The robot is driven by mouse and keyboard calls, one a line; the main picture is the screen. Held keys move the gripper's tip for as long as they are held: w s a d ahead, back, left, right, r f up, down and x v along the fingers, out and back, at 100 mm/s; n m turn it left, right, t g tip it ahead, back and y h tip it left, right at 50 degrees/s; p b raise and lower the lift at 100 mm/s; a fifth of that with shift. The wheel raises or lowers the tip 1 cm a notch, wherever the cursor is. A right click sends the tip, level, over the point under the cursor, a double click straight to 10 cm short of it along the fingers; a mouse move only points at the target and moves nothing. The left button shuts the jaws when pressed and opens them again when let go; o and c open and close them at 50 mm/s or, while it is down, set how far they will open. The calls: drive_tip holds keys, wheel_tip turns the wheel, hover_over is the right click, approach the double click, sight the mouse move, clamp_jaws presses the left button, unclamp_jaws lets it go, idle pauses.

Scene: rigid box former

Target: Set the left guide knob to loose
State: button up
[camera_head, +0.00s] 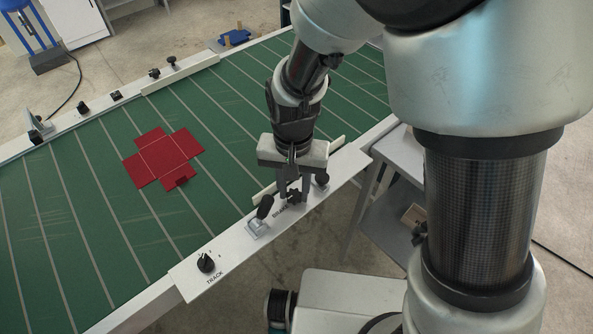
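My gripper (293,200) reaches down over the near side rail. Its two fingers are spread, with a small black knob (294,195) showing between and just behind the tips. I cannot tell whether the fingers touch it. A second black knob (321,180) stands just right of the fingers. On the far rail, a black knob (153,73) and an upright one (171,61) sit beside the far guide bar. No label in view names the left guide knob, and I cannot tell any knob's setting.
A black-handled lever (264,207) stands close left of my gripper, by lettering that is partly hidden. A dial marked TRACK (206,263) is farther left. A flat red box blank (163,158) lies on the green belt (100,220). The near guide bar (337,144) runs behind the gripper.

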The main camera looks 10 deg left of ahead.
drive_tip(key=c, duration=0.4)
drive_tip(key=shift+o, duration=0.2)
drive_tip(key=n+b, duration=0.1)
drive_tip(key=n, duration=0.3)
drive_tip(key=shift+n, duration=0.4)
drive_tip(key=n, duration=0.4)
drive_tip(key=shift+n, duration=0.3)
drive_tip(key=n, duration=0.4)
drive_tip(key=shift+r+n+p, duration=0.1)
drive_tip(key=shift+n+p, duration=0.2)
drive_tip(key=shift+p, duration=0.05)
drive_tip(key=n+p, duration=0.1)
drive_tip(key=n, duration=0.3)
drive_tip(key=shift+n+p, duration=0.35)
drive_tip(key=shift+n, duration=0.05)
drive_tip(key=o, duration=1)
